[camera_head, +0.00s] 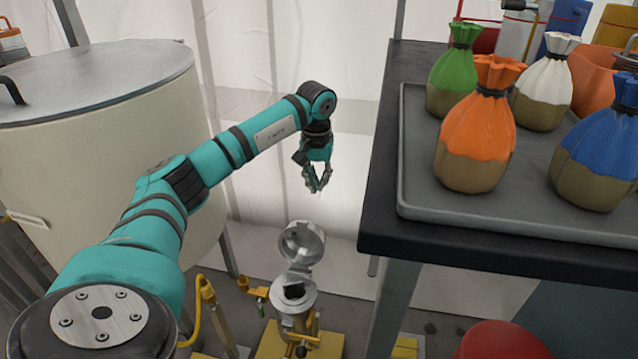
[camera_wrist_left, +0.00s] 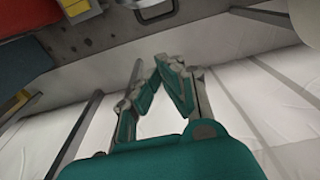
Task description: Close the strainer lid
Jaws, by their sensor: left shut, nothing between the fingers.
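The strainer (camera_head: 293,296) is a metal pot on a yellow base, low in the middle of the head view. Its round lid (camera_head: 301,243) stands raised, tilted up at the back, and the dark inside of the pot shows. My left gripper (camera_head: 317,188) hangs above and slightly behind the lid, apart from it. Its fingers point down and their tips are together with nothing between them. The left wrist view also shows the gripper fingers (camera_wrist_left: 158,62) with tips close together; I cannot make out the strainer there. My right gripper is not in view.
A dark table (camera_head: 480,255) with a grey tray (camera_head: 418,150) stands at the right, holding several tied sacks. A large cream tank (camera_head: 110,150) with a metal top stands at the left. A yellow pipe (camera_head: 200,310) rises left of the strainer. A red round object (camera_head: 503,340) is at the bottom right.

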